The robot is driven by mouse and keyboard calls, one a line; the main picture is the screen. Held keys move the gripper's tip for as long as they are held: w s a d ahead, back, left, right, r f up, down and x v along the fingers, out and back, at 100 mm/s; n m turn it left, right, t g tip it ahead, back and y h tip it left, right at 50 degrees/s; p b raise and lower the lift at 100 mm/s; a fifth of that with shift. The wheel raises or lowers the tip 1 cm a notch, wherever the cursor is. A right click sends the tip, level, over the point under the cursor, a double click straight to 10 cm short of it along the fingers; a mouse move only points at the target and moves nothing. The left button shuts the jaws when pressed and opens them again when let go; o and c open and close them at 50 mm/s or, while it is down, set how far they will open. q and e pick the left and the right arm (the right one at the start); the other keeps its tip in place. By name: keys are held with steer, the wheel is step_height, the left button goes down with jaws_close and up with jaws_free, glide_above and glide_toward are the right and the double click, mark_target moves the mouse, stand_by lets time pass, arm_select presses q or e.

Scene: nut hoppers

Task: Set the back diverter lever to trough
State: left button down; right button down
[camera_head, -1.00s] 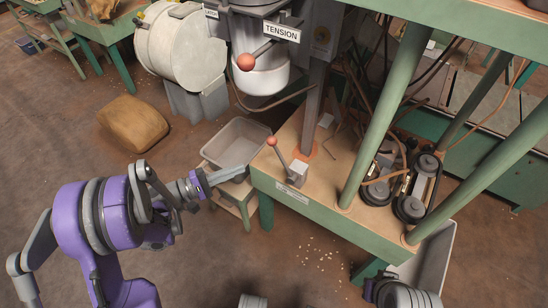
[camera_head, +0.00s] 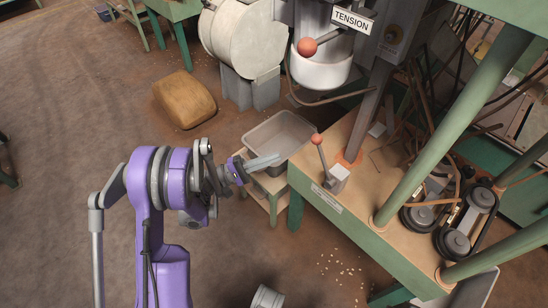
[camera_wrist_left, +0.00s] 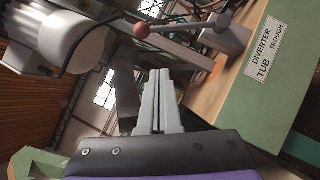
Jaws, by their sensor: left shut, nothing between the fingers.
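The diverter lever (camera_head: 322,158) stands at the near left corner of the green-edged table, with a red ball on a thin grey rod. It leans left, toward the tub side. In the left wrist view its ball (camera_wrist_left: 141,31) is beyond and left of the fingertips. A label (camera_wrist_left: 264,52) on the table edge reads DIVERTER, TUB, TROUGH. My left gripper (camera_head: 276,157) is shut and empty. In the head view it appears over the grey tub (camera_head: 262,132), left of the lever and apart from it. The fingers (camera_wrist_left: 158,78) also show shut in the left wrist view. My right gripper is out of view.
A TENSION lever (camera_head: 307,46) with a similar red ball is on the machine above. Green posts (camera_head: 455,125) and belt pulleys (camera_head: 455,241) stand right of the diverter lever. A sack (camera_head: 183,99) lies on the floor at the left. Floor in front is mostly clear, with scattered nuts.

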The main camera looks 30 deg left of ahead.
arm_select(q)
steer(key=w+d+r, duration=0.4)
steer(key=d, duration=0.4)
steer(key=shift+d+b, duration=0.35)
steer(key=shift+b, duration=0.1)
steer(key=s+d+r+m+g+y+p, duration=0.1)
steer(key=s+d+m+g+y+p, duration=0.1)
steer(key=d+m+p, duration=0.2)
steer(key=s+d+r+m+g+y+p, duration=0.2)
steer(key=d+m+y+p, duration=0.1)
steer(key=d+m+p, duration=0.2)
steer(key=shift+s+d+m, duration=0.2)
steer(key=shift+d+m, duration=0.6)
steer(key=shift+d, duration=0.55)
